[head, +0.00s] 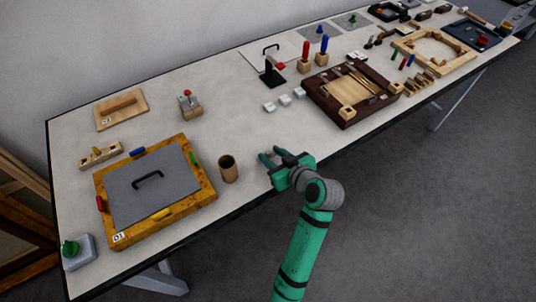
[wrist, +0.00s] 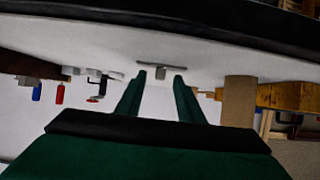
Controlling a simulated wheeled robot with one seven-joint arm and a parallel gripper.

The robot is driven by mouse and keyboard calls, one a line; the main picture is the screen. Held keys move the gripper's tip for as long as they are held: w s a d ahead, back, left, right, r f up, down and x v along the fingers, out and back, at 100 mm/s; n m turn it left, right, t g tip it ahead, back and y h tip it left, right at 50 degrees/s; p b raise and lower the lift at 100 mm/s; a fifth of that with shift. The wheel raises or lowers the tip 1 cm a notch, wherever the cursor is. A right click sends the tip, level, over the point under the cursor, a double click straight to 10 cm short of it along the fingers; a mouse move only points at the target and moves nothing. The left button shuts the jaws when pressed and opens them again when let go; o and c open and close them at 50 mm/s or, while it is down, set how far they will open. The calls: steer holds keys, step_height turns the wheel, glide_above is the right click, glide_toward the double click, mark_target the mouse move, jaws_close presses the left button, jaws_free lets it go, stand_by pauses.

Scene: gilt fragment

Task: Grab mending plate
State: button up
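My gripper (head: 268,155) is low over the front part of the bench, right of the brown cup. In the wrist view my gripper (wrist: 160,76) shows two green fingers apart with nothing held between them. Beyond the fingertips is a small grey block with a thin dark strip (wrist: 160,64) along its table side; I cannot tell whether this is the mending plate. No piece in the head view is clearly a mending plate. A grey panel with a black handle (head: 138,190) lies in the gilt frame (head: 187,212) at left.
The brown cup (head: 228,169) stands just left of my gripper. A dark wooden frame (head: 346,120) and several white blocks (head: 285,100) lie right. The bench between is bare.

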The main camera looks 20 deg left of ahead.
steer(key=shift+w+a+f, duration=0.2)
steer(key=shift+a, duration=0.05)
steer(key=shift+c, duration=0.3)
jaws_close()
steer(key=shift+r, duration=0.1)
